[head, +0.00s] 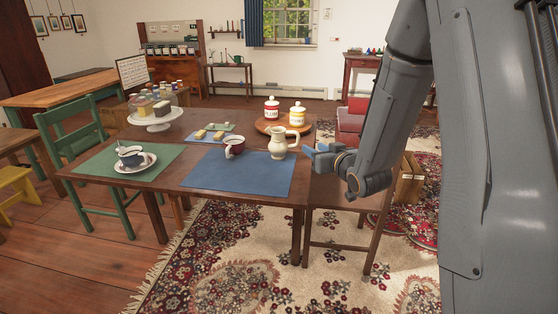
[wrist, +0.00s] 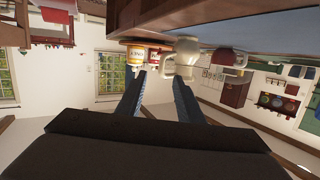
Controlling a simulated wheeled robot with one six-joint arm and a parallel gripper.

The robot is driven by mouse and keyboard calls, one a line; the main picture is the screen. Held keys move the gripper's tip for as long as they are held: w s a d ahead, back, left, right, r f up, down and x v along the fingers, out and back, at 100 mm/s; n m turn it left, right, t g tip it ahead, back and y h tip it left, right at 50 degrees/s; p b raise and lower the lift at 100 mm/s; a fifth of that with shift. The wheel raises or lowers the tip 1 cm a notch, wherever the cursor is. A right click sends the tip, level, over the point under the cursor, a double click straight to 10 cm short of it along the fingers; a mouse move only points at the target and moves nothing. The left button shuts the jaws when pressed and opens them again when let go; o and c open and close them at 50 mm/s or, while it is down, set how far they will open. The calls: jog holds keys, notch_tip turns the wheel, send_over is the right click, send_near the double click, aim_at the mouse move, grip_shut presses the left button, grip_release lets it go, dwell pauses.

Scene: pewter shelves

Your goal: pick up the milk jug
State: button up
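The cream milk jug (head: 278,143) stands upright on the blue mat (head: 232,178) near the table's right end. Its handle faces right, toward my gripper (head: 306,153). In the upside-down wrist view the jug (wrist: 188,50) is ahead of my gripper (wrist: 160,78), with its handle in line with the gap between the fingers. The fingers are spread apart with nothing held. My gripper is just right of the jug; whether a fingertip touches the handle I cannot tell.
A dark red mug (head: 234,147) stands left of the jug on the same mat. Red (head: 271,111) and yellow (head: 297,116) canisters stand behind on a round wooden board. A cup on a saucer (head: 132,157) and a cake stand (head: 156,121) are farther left.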

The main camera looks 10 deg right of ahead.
aim_at(299, 138)
jog(key=w+f+t+b, duration=0.1)
jog(key=w+t+y+b, duration=0.1)
jog(key=shift+w+a+f+n+y+b, duration=0.15)
jog(key=shift+f+n+y+b, duration=0.15)
jog(key=shift+f+b, duration=0.1)
jog(key=shift+x, duration=3.75)
jog(key=shift+r, duration=0.15)
grip_shut()
